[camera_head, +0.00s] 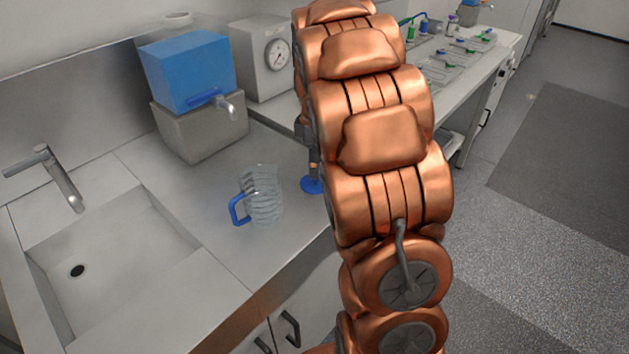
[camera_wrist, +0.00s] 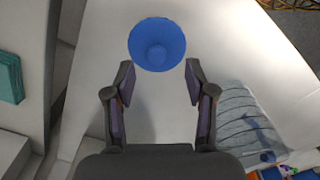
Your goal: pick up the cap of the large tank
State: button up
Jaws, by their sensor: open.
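The round blue cap (camera_head: 312,185) lies on the counter, beside my arm and right of the clear jug. In the wrist view the cap (camera_wrist: 157,30) shows a round knob in its middle. My gripper (camera_wrist: 160,76) is open and empty, and its two fingertips are apart just below the cap's near edge in that view. How high they are above the counter is hard to tell. The blue large tank (camera_head: 188,72) sits on a grey block with a tap at its front. In the head view most of my gripper is hidden behind my arm.
A clear ribbed jug (camera_head: 264,196) with a blue handle stands left of the cap; it also shows at the wrist view's right (camera_wrist: 243,118). A sink (camera_head: 110,262) with a faucet (camera_head: 58,178) is at left. A grey box with a dial (camera_head: 262,58) stands behind.

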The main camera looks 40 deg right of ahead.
jog(key=shift+w+d+f+p, duration=0.15)
jog(key=shift+f+p, duration=0.45)
jog(key=shift+f, duration=1.55)
jog(key=c, duration=0.9)
jog(key=shift+c, duration=0.2)
notch_tip(320, 180, up, 10)
jog(key=b, duration=0.2)
